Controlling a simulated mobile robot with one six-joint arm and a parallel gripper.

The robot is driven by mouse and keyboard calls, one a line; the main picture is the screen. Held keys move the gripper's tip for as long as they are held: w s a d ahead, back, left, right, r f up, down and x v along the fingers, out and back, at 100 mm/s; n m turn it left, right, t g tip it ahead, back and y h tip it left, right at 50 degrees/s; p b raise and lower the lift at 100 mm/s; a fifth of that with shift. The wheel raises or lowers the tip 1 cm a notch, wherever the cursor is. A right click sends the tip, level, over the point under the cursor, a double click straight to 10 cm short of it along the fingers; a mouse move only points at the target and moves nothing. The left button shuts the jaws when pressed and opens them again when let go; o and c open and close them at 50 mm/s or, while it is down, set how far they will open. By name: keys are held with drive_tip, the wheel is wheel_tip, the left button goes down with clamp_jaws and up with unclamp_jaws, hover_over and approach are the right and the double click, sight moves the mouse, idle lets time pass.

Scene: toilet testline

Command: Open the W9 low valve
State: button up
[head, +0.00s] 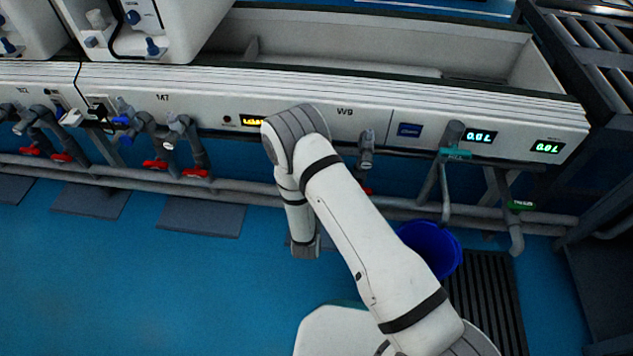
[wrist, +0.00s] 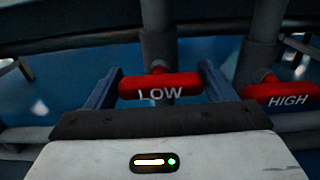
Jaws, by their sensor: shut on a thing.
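The red W9 low valve handle (wrist: 160,87), marked LOW, lies crosswise in the wrist view, on a grey vertical pipe. My gripper (wrist: 162,88) has one finger at each end of this handle and is shut on it. In the head view my arm covers the low valve and my gripper's fingertips. The W9 panel label (head: 345,112) shows just right of my arm's elbow. The red handle marked HIGH (wrist: 286,95) sits to the right of my gripper in the wrist view, apart from it.
Several red-handled valves (head: 155,164) hang below the bench at the left. A long grey pipe (head: 130,178) runs low along the bench. A blue bucket (head: 428,247) and a dark floor grate (head: 497,295) are at the right. The blue floor (head: 120,280) at the left is clear.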

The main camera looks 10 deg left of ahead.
drive_tip(key=n+p, duration=0.1)
drive_tip(key=n, duration=0.3)
drive_tip(key=shift+p, duration=0.4)
drive_tip(key=n+p, duration=0.1)
drive_tip(key=n, duration=0.3)
drive_tip(key=shift+n, duration=0.3)
drive_tip(key=n+p, duration=0.1)
drive_tip(key=n, duration=0.3)
drive_tip(key=shift+n, duration=0.3)
drive_tip(key=shift+w+f+n+p, duration=0.1)
drive_tip(key=shift+n+p, duration=0.55)
drive_tip(key=shift+n, duration=1.55)
drive_tip(key=o, duration=1)
drive_tip(key=shift+a, duration=0.1)
